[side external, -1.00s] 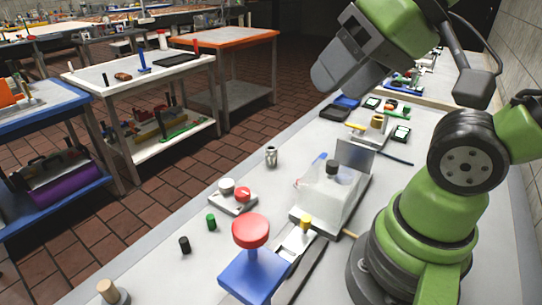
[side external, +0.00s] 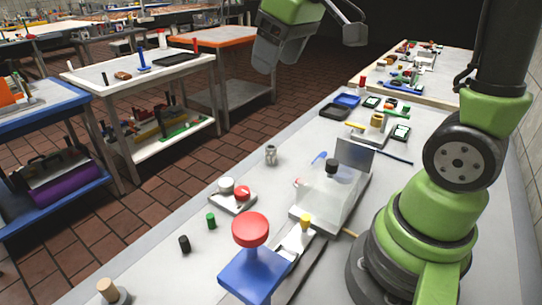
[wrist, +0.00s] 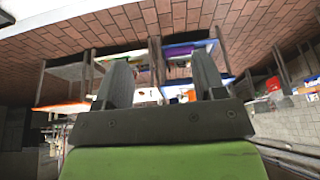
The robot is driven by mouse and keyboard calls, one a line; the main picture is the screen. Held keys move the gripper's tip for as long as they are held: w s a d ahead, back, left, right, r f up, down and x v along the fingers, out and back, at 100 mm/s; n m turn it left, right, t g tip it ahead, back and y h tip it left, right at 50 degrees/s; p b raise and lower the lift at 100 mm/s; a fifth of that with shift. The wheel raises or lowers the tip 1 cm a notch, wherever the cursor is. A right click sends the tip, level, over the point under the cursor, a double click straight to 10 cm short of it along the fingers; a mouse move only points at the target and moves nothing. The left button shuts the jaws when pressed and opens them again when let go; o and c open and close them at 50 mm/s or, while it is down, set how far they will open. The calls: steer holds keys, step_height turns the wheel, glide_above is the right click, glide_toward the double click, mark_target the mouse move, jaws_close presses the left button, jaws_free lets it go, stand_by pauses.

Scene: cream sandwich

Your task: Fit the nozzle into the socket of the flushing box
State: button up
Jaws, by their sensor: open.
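A clear box with a black knob on top (side external: 326,196), which looks like the flushing box, stands on a light base on the bench in the side view. Its socket cannot be made out. A small metallic piece (side external: 271,155) stands upright on the bench to its left and behind; it may be the nozzle, but I cannot tell. My gripper (side external: 266,66) is high at the top of the side view, well above and apart from both. In the wrist view my gripper (wrist: 162,78) has its two fingers wide apart with nothing between them.
A red-topped blue stand (side external: 250,270) is at the front. A small base with a red knob (side external: 233,200), a green cylinder (side external: 211,221) and a black cylinder (side external: 184,244) lie along the left bench edge. An upright grey panel (side external: 355,156) is behind the box.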

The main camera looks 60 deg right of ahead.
steer(key=w+d+f+n+g, duration=0.1)
steer(key=w+d+f+n, duration=0.1)
steer(key=w+d+f, duration=0.25)
steer(key=n+g, duration=0.3)
steer(key=n, duration=0.1)
glide_toward(273, 149)
steer(key=f, duration=0.3)
steer(key=d+f, duration=0.1)
steer(key=f, duration=0.1)
steer(key=shift+w, duration=0.25)
step_height(273, 149, down, 6)
steer(key=shift+w+a+r, duration=0.1)
steer(key=shift+w+a, duration=0.05)
steer(key=shift+w, duration=0.05)
steer(key=shift+c, duration=0.2)
steer(key=c, duration=1)
